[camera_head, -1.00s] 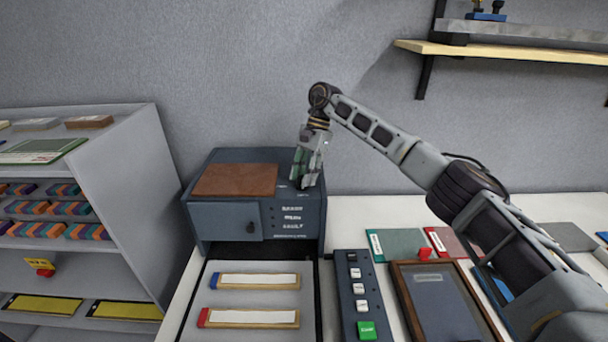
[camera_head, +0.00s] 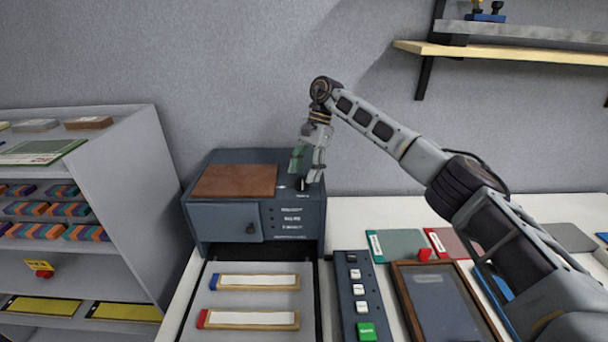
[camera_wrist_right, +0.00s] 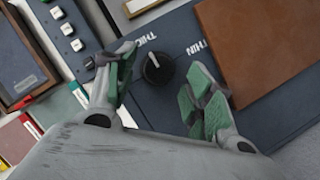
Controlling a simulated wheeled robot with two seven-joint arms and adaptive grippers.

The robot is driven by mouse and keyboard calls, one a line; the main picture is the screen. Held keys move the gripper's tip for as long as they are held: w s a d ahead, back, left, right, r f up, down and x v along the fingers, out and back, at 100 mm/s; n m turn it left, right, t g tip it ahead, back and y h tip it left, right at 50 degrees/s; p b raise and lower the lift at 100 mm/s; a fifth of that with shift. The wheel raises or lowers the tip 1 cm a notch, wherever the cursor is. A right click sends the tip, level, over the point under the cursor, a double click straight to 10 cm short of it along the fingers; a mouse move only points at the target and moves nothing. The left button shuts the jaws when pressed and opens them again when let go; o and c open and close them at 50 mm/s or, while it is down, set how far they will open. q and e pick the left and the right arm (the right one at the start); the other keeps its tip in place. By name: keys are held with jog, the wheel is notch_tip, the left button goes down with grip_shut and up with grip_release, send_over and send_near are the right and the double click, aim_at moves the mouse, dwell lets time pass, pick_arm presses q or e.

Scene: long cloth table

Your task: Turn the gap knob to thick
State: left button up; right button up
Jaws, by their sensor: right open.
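The dark machine (camera_head: 225,222) stands on the table against the wall. Its black gap knob (camera_wrist_right: 157,69) sits on the top panel and also shows in the head view (camera_head: 302,185). The knob's white pointer line aims up-left in the wrist view, toward the THICK label (camera_wrist_right: 138,41); the THIN label (camera_wrist_right: 196,48) is on its other side. My right gripper (camera_wrist_right: 168,88) is open, with green-padded fingers on either side of the knob and apart from it. In the head view, the right gripper (camera_head: 308,170) is just above the knob. My left gripper is not in view.
A brown plate (camera_head: 235,180) lies on the machine's top beside the knob. A button strip (camera_head: 357,297) and a framed panel (camera_head: 445,305) lie in front and to the right. Shelves (camera_head: 95,215) stand at the left.

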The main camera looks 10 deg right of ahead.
jog(key=v, duration=1)
jog(key=shift+w+d+r, duration=0.1)
dwell(0.6)
